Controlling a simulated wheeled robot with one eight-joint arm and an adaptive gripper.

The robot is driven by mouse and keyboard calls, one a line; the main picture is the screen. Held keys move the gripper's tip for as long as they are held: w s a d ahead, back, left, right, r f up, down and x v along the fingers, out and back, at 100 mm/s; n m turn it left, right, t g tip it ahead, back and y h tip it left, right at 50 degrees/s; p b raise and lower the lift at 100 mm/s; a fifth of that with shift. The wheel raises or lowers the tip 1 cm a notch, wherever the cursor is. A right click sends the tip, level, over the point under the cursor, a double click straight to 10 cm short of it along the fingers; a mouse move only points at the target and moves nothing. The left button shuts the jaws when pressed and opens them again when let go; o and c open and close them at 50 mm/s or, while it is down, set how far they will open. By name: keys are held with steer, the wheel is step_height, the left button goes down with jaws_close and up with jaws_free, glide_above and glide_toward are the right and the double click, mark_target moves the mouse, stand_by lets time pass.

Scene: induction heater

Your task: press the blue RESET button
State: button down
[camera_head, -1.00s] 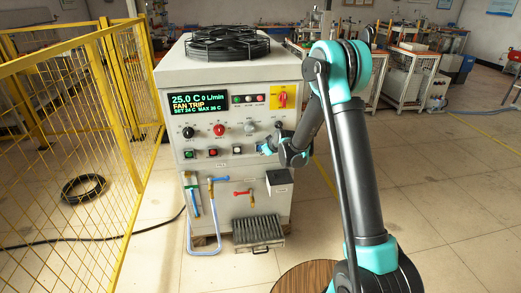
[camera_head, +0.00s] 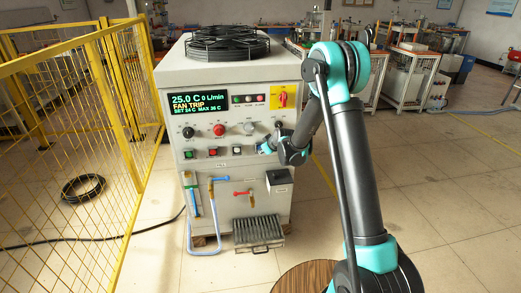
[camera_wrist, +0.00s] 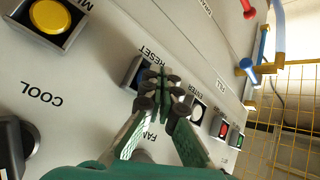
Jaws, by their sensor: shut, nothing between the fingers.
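The blue RESET button (camera_wrist: 142,76) sits in a dark square frame on the grey panel, under its RESET label in the wrist view. My gripper (camera_wrist: 163,78) is shut and empty. Its fingertips are in front of the button's right part and hide some of it. I cannot tell whether they touch the button or hover just off it. In the head view my gripper (camera_head: 263,148) is at the right part of the heater cabinet's (camera_head: 222,172) front, and the button is not clearly seen there.
A white ENTER button (camera_wrist: 196,110), a red button (camera_wrist: 222,130) and a yellow button (camera_wrist: 49,16) are nearby on the panel. The display (camera_head: 198,103) reads FAN TRIP. A yellow fence (camera_head: 75,130) stands left.

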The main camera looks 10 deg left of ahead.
steer(key=shift+w+a, duration=0.1)
steer(key=shift+w, duration=0.3)
stand_by(0.4)
steer(key=shift+s, duration=0.1)
steer(key=shift+s+d, duration=0.2)
steer(key=shift+s, duration=0.6)
steer(key=shift+s, duration=0.1)
steer(key=s, duration=0.2)
steer(key=s+d, duration=0.1)
steer(key=s, duration=0.1)
steer(key=shift+s+d, duration=0.2)
steer(key=shift+s, duration=0.1)
stand_by(0.6)
